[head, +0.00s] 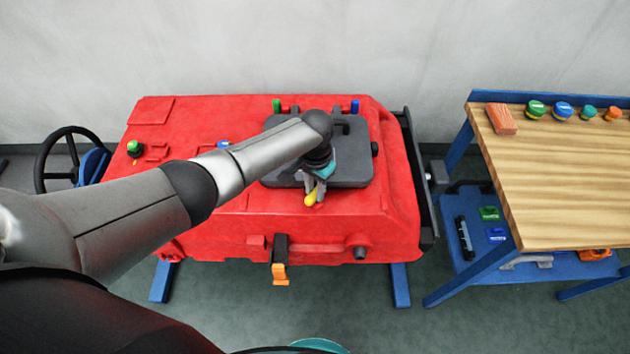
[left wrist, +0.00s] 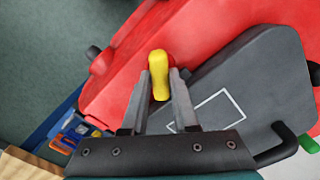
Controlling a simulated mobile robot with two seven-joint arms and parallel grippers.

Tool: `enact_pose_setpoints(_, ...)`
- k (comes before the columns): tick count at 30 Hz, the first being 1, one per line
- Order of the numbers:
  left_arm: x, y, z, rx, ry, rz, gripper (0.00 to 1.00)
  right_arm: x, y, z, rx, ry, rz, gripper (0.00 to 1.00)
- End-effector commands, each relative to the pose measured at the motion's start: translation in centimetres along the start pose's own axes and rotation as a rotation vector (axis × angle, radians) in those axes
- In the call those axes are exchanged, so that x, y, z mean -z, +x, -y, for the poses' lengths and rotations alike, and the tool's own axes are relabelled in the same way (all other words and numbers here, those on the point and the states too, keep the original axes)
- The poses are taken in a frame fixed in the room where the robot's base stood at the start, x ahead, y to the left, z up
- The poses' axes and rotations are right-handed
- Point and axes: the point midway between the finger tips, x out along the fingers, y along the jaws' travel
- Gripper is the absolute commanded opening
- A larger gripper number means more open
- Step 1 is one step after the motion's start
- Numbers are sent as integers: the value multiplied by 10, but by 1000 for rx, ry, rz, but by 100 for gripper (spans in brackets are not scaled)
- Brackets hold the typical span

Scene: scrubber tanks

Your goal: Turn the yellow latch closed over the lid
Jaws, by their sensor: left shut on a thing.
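The yellow latch (head: 311,197) is at the front edge of the dark grey lid (head: 352,165), on top of the red tank (head: 220,215). Its visible end points toward the front of the tank, off the lid. My left gripper (head: 313,184) comes down from above and is shut on the latch. In the left wrist view the latch (left wrist: 159,62) sits between the two fingers (left wrist: 161,88), beside the lid (left wrist: 255,80), over the red surface. The latch's pivot is hidden by the gripper. My right gripper is not in view.
A green peg (head: 276,106) and a blue peg (head: 355,106) stand behind the lid. An orange-tipped black lever (head: 280,270) hangs on the tank's front. A wooden-topped bench (head: 560,170) with coloured caps stands to the right. A black steering wheel (head: 45,160) is at left.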

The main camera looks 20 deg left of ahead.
Motion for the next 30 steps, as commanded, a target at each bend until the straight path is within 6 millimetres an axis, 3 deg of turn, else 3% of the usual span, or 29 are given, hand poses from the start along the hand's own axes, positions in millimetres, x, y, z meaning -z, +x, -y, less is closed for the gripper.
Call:
enact_pose_setpoints(3, 1, -4, -2, -5, -114, 0, 0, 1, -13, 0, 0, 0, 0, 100)
enact_pose_setpoints(15, 1, -2, -1, -3, -461, -2, 0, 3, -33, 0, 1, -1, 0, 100)
enact_pose_setpoints(30, 2, -1, 0, -1, -672, -5, 0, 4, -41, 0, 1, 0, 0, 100)
